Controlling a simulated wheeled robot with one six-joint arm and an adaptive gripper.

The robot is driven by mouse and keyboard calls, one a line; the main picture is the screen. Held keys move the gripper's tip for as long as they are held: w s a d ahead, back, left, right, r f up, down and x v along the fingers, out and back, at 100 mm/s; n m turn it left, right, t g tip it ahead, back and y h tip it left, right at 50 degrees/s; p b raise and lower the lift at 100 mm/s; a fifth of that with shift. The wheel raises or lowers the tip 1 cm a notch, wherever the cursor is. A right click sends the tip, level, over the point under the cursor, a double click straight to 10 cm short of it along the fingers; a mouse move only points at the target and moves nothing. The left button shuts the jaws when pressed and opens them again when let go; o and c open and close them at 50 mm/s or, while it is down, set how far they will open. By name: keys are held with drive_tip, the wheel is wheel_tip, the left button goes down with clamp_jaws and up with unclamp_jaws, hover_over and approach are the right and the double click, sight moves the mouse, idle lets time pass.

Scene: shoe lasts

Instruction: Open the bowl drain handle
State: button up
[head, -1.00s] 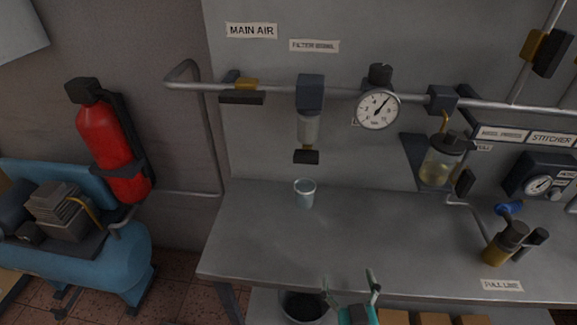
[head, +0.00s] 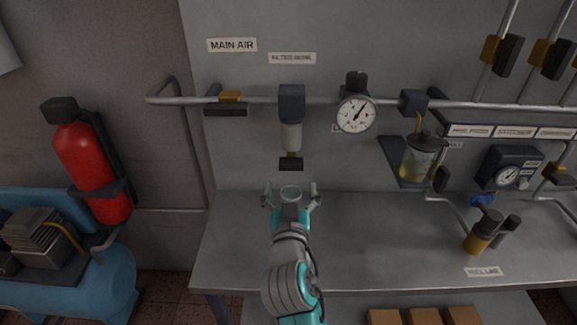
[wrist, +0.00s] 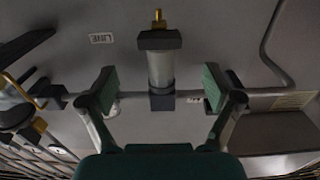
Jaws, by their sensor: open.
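The filter bowl (head: 291,137) is a clear cylinder hanging under a dark blue head on the wall pipe. Its drain handle (head: 291,164) is a dark block at the bowl's lower end, lying crosswise. In the wrist view, the drain handle (wrist: 158,40) shows at the top with a brass tip, and the bowl (wrist: 160,68) lies between my fingers in the picture. My gripper (head: 292,197) is open and empty, below the drain handle in the head view and apart from it. A small cup (head: 291,191) on the bench is partly hidden behind my gripper.
A pressure gauge (head: 355,114) and a jar-like lubricator (head: 419,158) hang to the right of the bowl. The main air valve handle (head: 226,108) is to its left. The bench top (head: 370,235) is mostly clear. A brown fitting (head: 482,238) stands at its right.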

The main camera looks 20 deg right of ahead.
sight(291, 168)
drive_tip(key=x, duration=0.9)
drive_tip(key=c, duration=1.2)
drive_tip(key=shift+o, duration=0.2)
